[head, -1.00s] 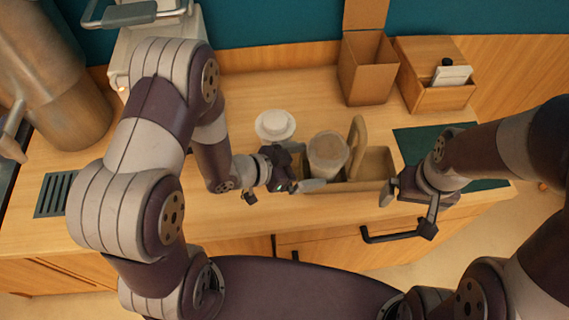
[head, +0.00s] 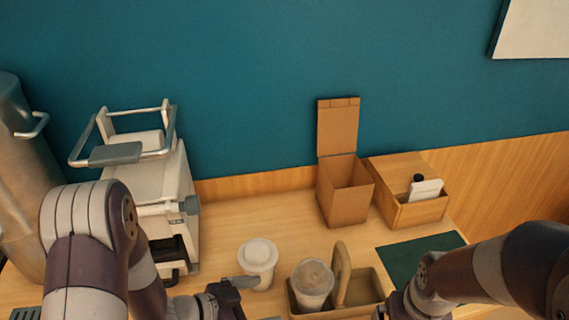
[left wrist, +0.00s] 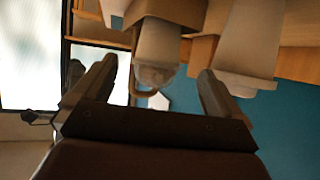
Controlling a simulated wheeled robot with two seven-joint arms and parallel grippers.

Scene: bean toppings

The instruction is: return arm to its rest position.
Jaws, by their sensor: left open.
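My left gripper (head: 256,300) is open and empty at the bottom of the head view, left of the wooden tray (head: 375,296). In the left wrist view its two fingers (left wrist: 158,78) are spread with nothing between them. A clear cup (head: 312,284) with a pale brownish top stands in the tray; it also shows beyond the fingers in the left wrist view (left wrist: 157,48). A white lidded cup (head: 257,262) stands on the counter just behind the left gripper. My right gripper (head: 405,302) is right of the tray, its fingertips mostly cut off by the lower edge.
A wooden paddle-like piece (head: 341,272) stands up in the tray. Behind are an open cardboard box (head: 344,195), a wooden box with a card (head: 410,200) and a white machine (head: 165,190). A dark green mat (head: 420,254) lies at right. The counter's middle back is clear.

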